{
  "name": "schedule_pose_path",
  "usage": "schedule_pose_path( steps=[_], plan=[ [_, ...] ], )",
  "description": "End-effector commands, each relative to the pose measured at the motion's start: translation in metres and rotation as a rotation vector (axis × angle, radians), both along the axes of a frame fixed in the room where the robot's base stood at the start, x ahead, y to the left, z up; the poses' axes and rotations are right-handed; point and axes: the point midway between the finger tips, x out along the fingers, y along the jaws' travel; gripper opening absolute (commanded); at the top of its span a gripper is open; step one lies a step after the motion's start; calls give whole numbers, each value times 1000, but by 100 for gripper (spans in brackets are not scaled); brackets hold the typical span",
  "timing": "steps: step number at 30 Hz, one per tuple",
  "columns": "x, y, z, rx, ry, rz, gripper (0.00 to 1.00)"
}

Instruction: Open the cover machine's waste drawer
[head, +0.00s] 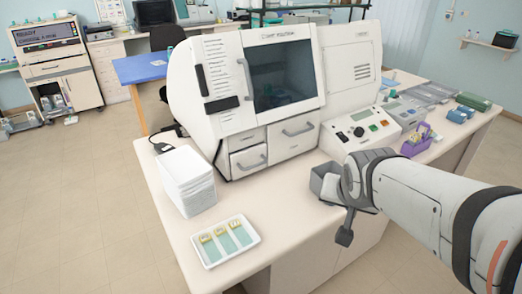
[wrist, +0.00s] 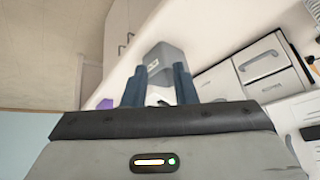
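The cover machine (head: 283,75) is a large white cabinet with a dark window, standing on the bench. Below the window are two small stacked drawers at the left, an upper one (head: 247,140) and a lower one (head: 248,161), and a wider drawer (head: 292,138) with a grey bar handle. All look closed; no waste label is readable. Drawer fronts (wrist: 262,66) also show at the right in the wrist view. My gripper (wrist: 161,68) has its two fingers apart, right of and away from the drawers. A grey box (wrist: 168,57) shows at the fingertips; contact is unclear.
The grey box (head: 323,180) is near the bench's front edge. A control unit (head: 361,132) and a purple holder (head: 417,141) stand to the right. A white stack (head: 187,181) and a slide tray (head: 217,262) stand at the left. Bench between tray and box is clear.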

Motion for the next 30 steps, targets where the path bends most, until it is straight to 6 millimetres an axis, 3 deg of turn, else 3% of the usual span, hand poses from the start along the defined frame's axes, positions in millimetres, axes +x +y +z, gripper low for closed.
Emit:
schedule_pose_path(
  steps=[1, 6, 12, 16, 21, 26, 30],
  plan=[
    [29, 2, -20, 40, -65, -55, 25],
    [118, 27, -45, 287, -314, -192, 25],
    [187, 86, -79, 730, -443, -230, 25],
    [206, 121, -97, 996, -424, -225, 25],
    [213, 147, -108, 1205, -366, -219, 25],
    [220, 158, -110, 1261, -344, -217, 25],
    [236, 169, -114, 1262, -343, -216, 25]
  ],
)
